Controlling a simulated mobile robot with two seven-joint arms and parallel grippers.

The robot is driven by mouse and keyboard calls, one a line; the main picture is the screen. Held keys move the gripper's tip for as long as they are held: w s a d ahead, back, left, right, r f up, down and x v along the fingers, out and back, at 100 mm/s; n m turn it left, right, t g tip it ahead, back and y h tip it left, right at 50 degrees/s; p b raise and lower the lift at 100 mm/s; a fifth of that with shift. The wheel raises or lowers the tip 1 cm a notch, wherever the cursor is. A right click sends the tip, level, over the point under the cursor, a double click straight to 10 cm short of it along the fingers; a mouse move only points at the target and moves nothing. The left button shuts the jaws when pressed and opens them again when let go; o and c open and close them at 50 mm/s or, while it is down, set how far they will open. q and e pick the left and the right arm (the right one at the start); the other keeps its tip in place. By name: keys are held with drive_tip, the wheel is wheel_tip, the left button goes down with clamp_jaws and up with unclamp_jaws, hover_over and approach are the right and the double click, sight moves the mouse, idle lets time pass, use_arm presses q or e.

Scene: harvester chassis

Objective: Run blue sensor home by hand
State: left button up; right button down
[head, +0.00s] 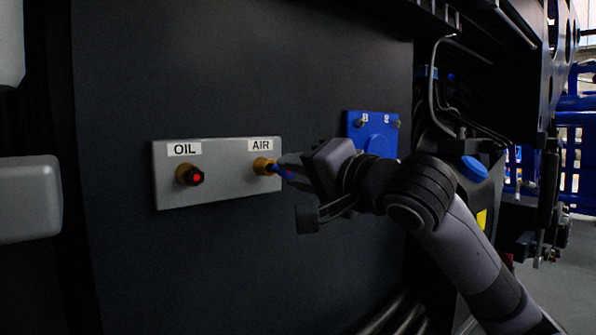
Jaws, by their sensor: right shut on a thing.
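A grey plate (222,187) on the dark panel carries two brass ports labelled OIL and AIR. A dark sensor with a red end (196,177) sits in the OIL port (183,173). The blue sensor (286,175) is at the AIR port (262,166) on the right, its near end at the mouth of the brass. I cannot tell how deep it sits. My right gripper (289,174) comes from the right and is shut on the blue sensor; its fingers hide part of it. My left gripper is not in view.
A blue plate (363,123) with two fittings is mounted right of the grey plate, behind my right arm. Hoses (434,90) and dark machine parts crowd the right side. The dark panel (230,80) is bare above and below the grey plate.

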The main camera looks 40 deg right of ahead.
drive_tip(key=shift+w+a+p, duration=0.1)
drive_tip(key=shift+w+p, duration=0.2)
drive_tip(key=shift+w, duration=1.15)
drive_tip(key=shift+s, duration=0.1)
idle(0.9)
